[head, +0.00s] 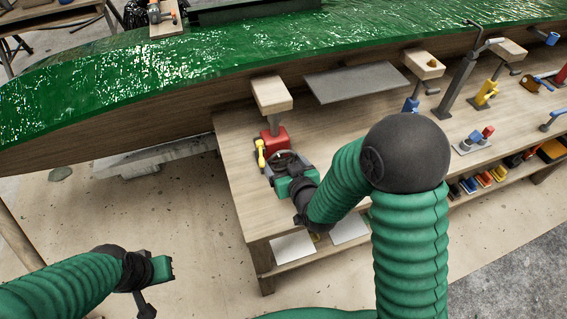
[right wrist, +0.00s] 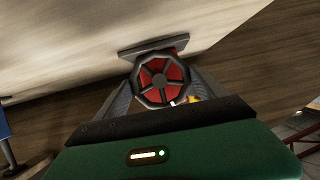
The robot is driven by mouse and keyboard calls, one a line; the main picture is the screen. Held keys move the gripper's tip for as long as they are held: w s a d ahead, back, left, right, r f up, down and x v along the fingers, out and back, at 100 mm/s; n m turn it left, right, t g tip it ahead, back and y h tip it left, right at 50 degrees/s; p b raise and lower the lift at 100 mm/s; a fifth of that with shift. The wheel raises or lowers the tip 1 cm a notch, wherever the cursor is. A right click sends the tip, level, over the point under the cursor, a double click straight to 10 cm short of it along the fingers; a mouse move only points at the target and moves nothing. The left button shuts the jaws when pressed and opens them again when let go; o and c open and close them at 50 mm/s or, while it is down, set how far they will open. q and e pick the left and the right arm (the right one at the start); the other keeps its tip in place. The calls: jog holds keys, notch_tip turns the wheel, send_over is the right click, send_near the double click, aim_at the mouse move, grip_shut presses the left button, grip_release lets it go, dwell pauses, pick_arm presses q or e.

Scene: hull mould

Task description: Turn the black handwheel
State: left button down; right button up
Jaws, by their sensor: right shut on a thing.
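The black handwheel (right wrist: 160,81) faces me in the right wrist view, with a dark rim and spokes and red showing between them. In the head view the handwheel (head: 284,155) sits at the front of a red body (head: 275,138) at the bench's left end. My right gripper (head: 285,166) is shut on the handwheel. Its two grey fingers (right wrist: 161,88) lie on opposite sides of the rim. My left gripper (head: 150,287) hangs empty over the floor at the lower left; its finger gap is not clear.
A wooden block (head: 271,94) stands just behind the red body, below the green hull mould (head: 200,65). A yellow-handled thing (head: 260,153) is close left of the wheel. A grey plate (head: 350,82) and several tools lie farther right on the wooden bench (head: 240,200).

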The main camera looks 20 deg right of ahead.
jog(key=shift+d+m+y, duration=0.15)
jog(key=shift+m+y, duration=0.15)
jog(key=shift+m, duration=0.2)
jog(key=shift+d+m+y, duration=0.1)
jog(key=shift+m+y, duration=0.5)
jog(key=shift+m, duration=0.4)
jog(key=shift+d+m+t+y+p, duration=0.1)
jog(key=shift+m+t+y+p, duration=0.3)
jog(key=shift+m+y, duration=0.6)
jog(key=shift+f+m+y+p, duration=0.15)
jog(key=shift+m+y+p, duration=0.3)
jog(key=shift+m, duration=0.85)
jog(key=o, duration=1.2)
jog(key=shift+d, duration=0.1)
